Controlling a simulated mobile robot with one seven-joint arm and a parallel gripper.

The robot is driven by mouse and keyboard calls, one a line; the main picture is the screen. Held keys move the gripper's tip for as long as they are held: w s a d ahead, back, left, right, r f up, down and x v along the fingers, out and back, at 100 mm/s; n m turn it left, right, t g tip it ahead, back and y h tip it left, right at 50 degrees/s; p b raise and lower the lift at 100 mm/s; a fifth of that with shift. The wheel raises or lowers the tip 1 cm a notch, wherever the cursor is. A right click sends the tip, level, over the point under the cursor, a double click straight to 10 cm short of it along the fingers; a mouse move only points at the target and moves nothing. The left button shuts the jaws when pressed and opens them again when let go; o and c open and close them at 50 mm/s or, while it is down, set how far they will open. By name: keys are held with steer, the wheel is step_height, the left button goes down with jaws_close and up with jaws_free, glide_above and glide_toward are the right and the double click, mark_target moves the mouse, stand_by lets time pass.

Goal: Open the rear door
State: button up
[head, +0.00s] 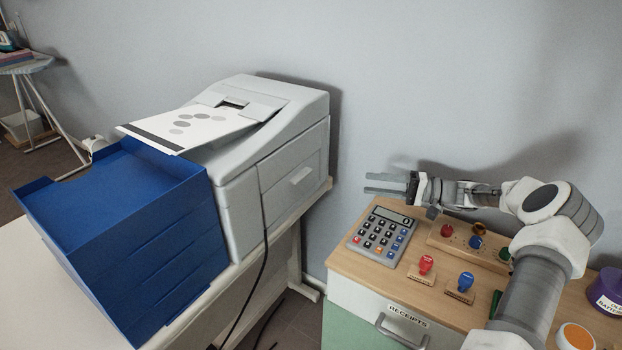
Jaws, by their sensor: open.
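A grey-white printer (258,131) stands on a white table against the wall. A printed sheet (192,128) lies on its sloping top tray. A door panel with a light handle (300,175) is on the printer's right-hand side and looks shut. The printer's back face is hidden. My gripper (378,183) is to the right of the printer, above the wooden cabinet top and close to the wall. Its two fingers point left toward the printer, parted and empty. It is apart from the printer.
Blue stacked trays (150,270) stand left of the printer. A floor gap separates the table from the cabinet (375,305), which bears a calculator (380,235), a red stamp (425,265), a blue stamp (465,283) and a purple container (606,290).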

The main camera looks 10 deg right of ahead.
mark_target(306, 176)
steer(key=b+x, duration=0.2)
steer(key=x, duration=1.5)
steer(key=shift+s+b, duration=0.1)
steer(key=shift+b, duration=0.3)
jaws_close()
stand_by(0.4)
